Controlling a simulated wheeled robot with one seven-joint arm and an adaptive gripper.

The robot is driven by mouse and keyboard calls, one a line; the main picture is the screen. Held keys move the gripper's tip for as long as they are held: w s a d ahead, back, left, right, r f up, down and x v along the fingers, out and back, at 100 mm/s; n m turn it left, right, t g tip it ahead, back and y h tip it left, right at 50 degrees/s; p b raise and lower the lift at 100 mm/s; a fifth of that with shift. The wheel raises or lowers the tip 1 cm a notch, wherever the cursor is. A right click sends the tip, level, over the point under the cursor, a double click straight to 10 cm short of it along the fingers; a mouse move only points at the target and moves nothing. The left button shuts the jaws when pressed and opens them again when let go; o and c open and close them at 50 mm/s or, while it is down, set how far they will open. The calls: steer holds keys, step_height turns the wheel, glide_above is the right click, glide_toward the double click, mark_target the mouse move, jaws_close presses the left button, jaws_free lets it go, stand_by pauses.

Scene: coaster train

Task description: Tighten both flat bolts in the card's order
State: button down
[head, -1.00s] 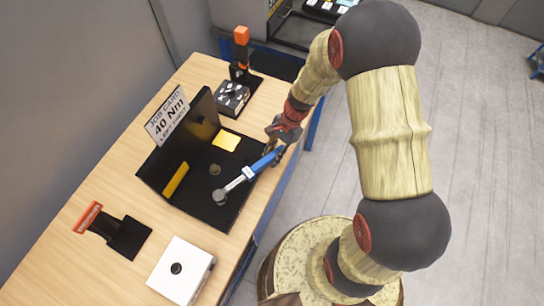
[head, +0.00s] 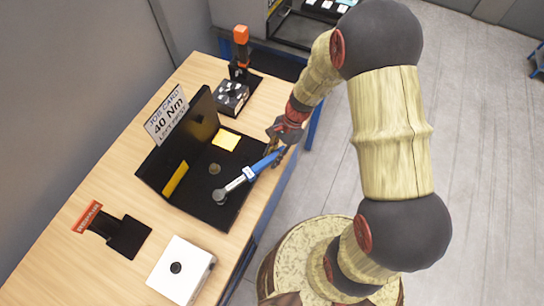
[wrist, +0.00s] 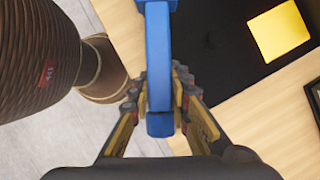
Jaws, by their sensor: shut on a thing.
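My gripper (head: 278,153) is shut on the blue handle of a torque wrench (head: 264,162). In the wrist view the blue handle (wrist: 158,60) stands between the two fingers (wrist: 160,112). The wrench's round silver head (head: 220,196) is over the near part of the black tray (head: 190,200); whether it sits on a bolt cannot be told. A round bolt-like knob (head: 214,169) shows in the tray's middle. The job card (head: 166,115) stands behind the tray and reads "40 Nm", with a smaller line that seems to say "left first".
A yellow square (head: 226,139) and a yellow bar (head: 176,179) are on the tray. A dark box with knobs (head: 231,97) and an orange-topped stand (head: 241,50) are at the back. A red-signed stand (head: 127,236) and a white box (head: 181,270) are at the front.

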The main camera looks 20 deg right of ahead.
steer(key=shift+s+d+m+t+y, duration=0.1)
steer(key=shift+s+d+m+t, duration=0.2)
steer(key=shift+s, duration=0.4)
steer(key=shift+s+d+m+g+y, duration=0.1)
steer(key=shift+s+d+m, duration=0.05)
steer(key=shift+s+m, duration=0.4)
steer(key=shift+s+d+m+t+y, duration=0.1)
steer(key=shift+s+d+m+t, duration=0.15)
steer(key=shift+s, duration=0.55)
stand_by(1.5)
steer(key=shift+s+d+m+t, duration=0.1)
steer(key=shift+s+m+t, duration=0.3)
steer(key=shift+s, duration=0.6)
steer(key=shift+s+d+m+t, duration=0.1)
steer(key=shift+s+m, duration=0.5)
steer(key=shift+s, duration=0.35)
stand_by(1.2)
steer(key=shift+w, duration=0.1)
steer(key=shift+w+n+g, duration=0.25)
steer(key=shift+w+n, duration=0.05)
steer(key=shift+w, duration=0.15)
steer(key=shift+r, duration=0.15)
